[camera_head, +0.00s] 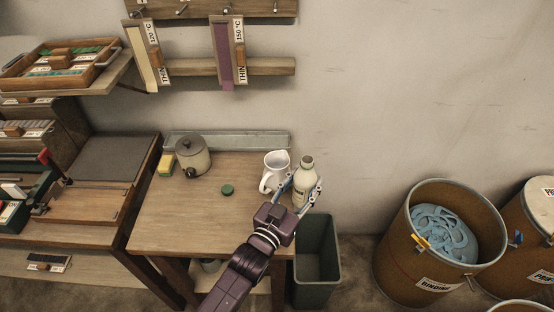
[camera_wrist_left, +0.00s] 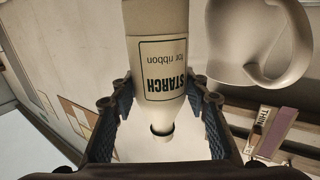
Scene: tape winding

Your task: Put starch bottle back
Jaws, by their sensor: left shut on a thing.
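The starch bottle (camera_head: 306,172) is cream-white and stands about upright at the right end of the wooden table. In the left wrist view the bottle (camera_wrist_left: 163,65) shows upside down, with its "STARCH for ribbon" label between the fingers and its narrow neck below. My left gripper (camera_head: 301,185) is shut on the bottle, one finger on each side; the left wrist view also shows its fingers (camera_wrist_left: 162,88). I cannot tell whether the bottle's base touches the table. A green round cap (camera_head: 227,189) lies on the table to the left. My right gripper is not in view.
A white jug (camera_head: 275,171) stands close left of the bottle, its handle leftward. A lidded pot (camera_head: 192,156) and a yellow sponge (camera_head: 165,165) are farther left. A metal rail (camera_head: 228,141) runs behind. A dark bin (camera_head: 317,262) stands below right. The table's front left (camera_head: 175,225) is clear.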

